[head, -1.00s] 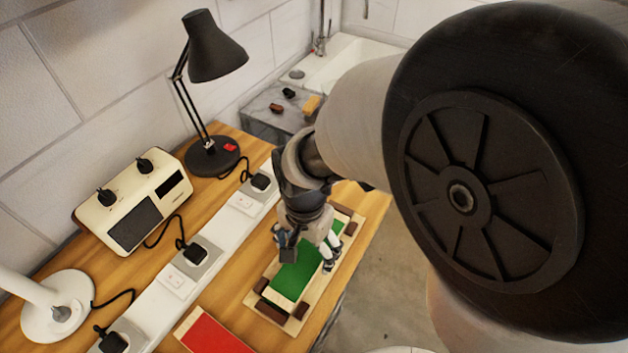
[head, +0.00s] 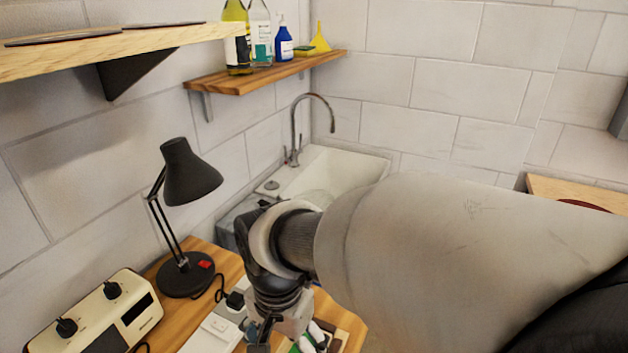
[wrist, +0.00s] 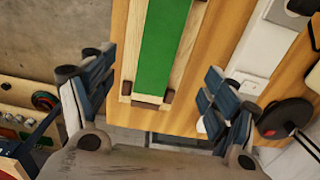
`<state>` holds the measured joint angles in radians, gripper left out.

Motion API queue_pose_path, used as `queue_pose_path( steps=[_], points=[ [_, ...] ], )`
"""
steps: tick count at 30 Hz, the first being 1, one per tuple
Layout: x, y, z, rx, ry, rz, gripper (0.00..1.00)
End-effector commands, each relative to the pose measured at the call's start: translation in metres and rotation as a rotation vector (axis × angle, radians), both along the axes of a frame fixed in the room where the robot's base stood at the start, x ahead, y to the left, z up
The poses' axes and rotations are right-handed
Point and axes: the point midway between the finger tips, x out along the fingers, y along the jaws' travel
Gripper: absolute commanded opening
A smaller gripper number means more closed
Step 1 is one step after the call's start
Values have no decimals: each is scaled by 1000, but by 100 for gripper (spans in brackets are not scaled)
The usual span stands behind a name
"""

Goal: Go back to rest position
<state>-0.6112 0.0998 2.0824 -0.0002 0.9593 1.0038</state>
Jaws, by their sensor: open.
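My gripper (wrist: 152,92) is open and empty in the wrist view, its two dark padded fingers wide apart above the bench. Beyond the fingers lies the wooden frame (wrist: 130,62) with a green panel (wrist: 165,40) in it and dark brown blocks at its end. In the head view my gripper is low at the bottom centre, partly cut off by the picture edge and crowded by my own arm. Only a small part of the frame shows beside it there.
A black desk lamp (head: 190,172) and a cream box with knobs (head: 95,318) stand on the wooden bench. A sink (head: 330,170) lies behind my arm. A shelf with bottles (head: 262,75) is on the wall. White socket trunking (wrist: 262,50) runs along the bench.

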Motion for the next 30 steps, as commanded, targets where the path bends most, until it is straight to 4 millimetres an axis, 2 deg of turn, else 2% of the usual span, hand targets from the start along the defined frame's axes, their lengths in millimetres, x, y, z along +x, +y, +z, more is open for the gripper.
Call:
queue_pose_path(
  steps=[2,5,8,11,15,18,21,24,30],
  points=[
    [0,-2,1,1,-2,1,80],
    [1,-15,10,14,-22,15,80],
    [-1,-46,29,34,-68,52,80],
    [-10,-88,50,48,-138,113,80],
    [-34,-143,70,33,-245,208,80],
    [-53,-172,76,2,-312,271,80],
    [-69,-191,77,-34,-360,322,80],
    [-80,-202,77,-64,-389,358,80],
    [-86,-208,76,-83,-403,385,80]
  ],
)
